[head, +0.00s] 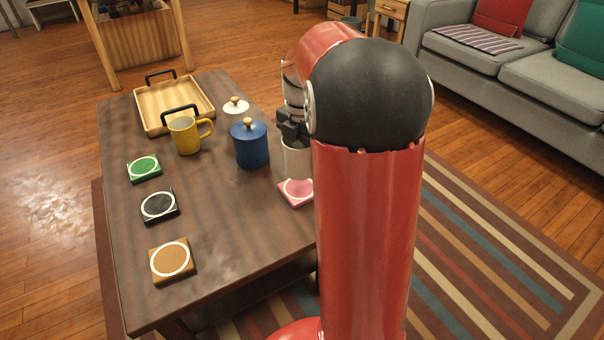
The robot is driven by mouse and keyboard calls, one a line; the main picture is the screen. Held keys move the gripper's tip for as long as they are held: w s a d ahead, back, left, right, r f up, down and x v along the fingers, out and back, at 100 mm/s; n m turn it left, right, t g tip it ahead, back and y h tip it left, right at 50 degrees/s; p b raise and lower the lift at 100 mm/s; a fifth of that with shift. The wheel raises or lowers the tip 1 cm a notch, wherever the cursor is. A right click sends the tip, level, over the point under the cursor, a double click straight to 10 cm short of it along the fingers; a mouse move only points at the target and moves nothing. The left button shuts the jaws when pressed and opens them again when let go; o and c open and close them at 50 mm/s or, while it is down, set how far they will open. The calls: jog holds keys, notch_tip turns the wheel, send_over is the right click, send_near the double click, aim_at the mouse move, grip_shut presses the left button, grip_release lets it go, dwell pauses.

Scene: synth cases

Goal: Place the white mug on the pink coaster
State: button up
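The white mug (296,160) is directly under my gripper (292,136), at the table's right side, and my arm hides part of it. The pink coaster (297,200) is just in front of the mug in the picture, with a pale ring on top. The mug's lower end overlaps the coaster's far part in the picture. I cannot tell whether it touches the coaster or hangs above it. My gripper's dark fingers are at the mug's top; whether they are shut on it is not clear.
A blue lidded pot (250,148), a white knobbed lid (236,106) and a yellow mug (186,136) stand left of my gripper. A wooden tray (150,100) is at the back. Green (144,169), black (159,206) and brown (172,261) coasters line the left side.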

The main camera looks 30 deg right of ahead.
jog(key=shift+f+b, duration=0.45)
jog(key=shift+f, duration=2.4)
jog(key=shift+f, duration=0.1)
jog(key=o, duration=1.2)
jog(key=shift+c, duration=0.2)
